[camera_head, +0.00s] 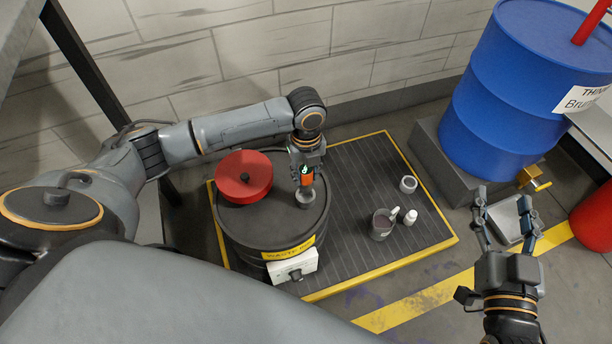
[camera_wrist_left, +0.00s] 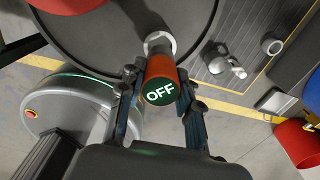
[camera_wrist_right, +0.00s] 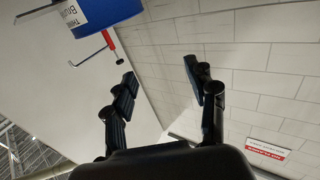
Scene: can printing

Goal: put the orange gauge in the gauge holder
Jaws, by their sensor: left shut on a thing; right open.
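The orange gauge (camera_head: 307,180) has a dark green cap marked OFF, which faces the left wrist camera (camera_wrist_left: 160,91). My left gripper (camera_head: 306,170) is shut on it, one finger on each side, above the black drum's lid. The gauge's far end meets or overlaps a grey metal fitting (camera_head: 305,197) on the lid, seemingly the gauge holder; it also shows in the left wrist view (camera_wrist_left: 159,43). I cannot tell whether the gauge is inside it or just above. My right gripper (camera_head: 507,212) is open and empty, far to the right; its spread fingers fill the right wrist view (camera_wrist_right: 160,85).
A blue barrel (camera_head: 515,85) stands behind right.

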